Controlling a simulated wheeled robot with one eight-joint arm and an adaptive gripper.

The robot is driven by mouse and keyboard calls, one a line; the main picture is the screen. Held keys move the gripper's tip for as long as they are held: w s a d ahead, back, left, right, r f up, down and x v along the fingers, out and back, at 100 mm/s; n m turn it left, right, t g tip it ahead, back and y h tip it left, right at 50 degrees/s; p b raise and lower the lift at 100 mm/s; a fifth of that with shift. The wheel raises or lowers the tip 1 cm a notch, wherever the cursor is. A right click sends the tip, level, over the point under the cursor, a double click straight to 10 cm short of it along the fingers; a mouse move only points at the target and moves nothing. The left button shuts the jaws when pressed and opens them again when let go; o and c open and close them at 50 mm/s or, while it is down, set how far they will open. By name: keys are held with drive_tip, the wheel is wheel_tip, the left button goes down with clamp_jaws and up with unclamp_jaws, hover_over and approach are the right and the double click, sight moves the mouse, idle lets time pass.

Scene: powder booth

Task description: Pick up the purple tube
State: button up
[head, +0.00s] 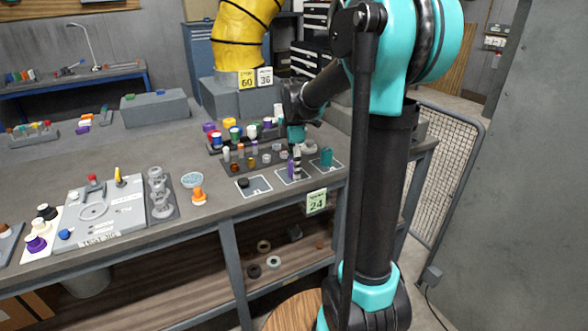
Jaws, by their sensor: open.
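A slim purple tube (290,168) appears upright at the front right of the workbench, near the marked squares. It is small in the head view, and its lower end is hard to make out. My gripper (294,156) points down over this spot, below the teal wrist, and is open. Its fingers are small and dark and seem to be right beside the tube. I cannot tell whether they touch it or stand around it.
A rack of coloured caps (236,133) stands behind and left. A grey fixture board (100,212) lies further left. The bench's front edge is close.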

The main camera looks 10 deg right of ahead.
drive_tip(key=shift+f, duration=0.25)
drive_tip(key=shift+c, duration=0.6)
drive_tip(key=c, duration=1.2)
drive_tip(key=shift+c, duration=0.2)
drive_tip(key=shift+r, duration=0.15)
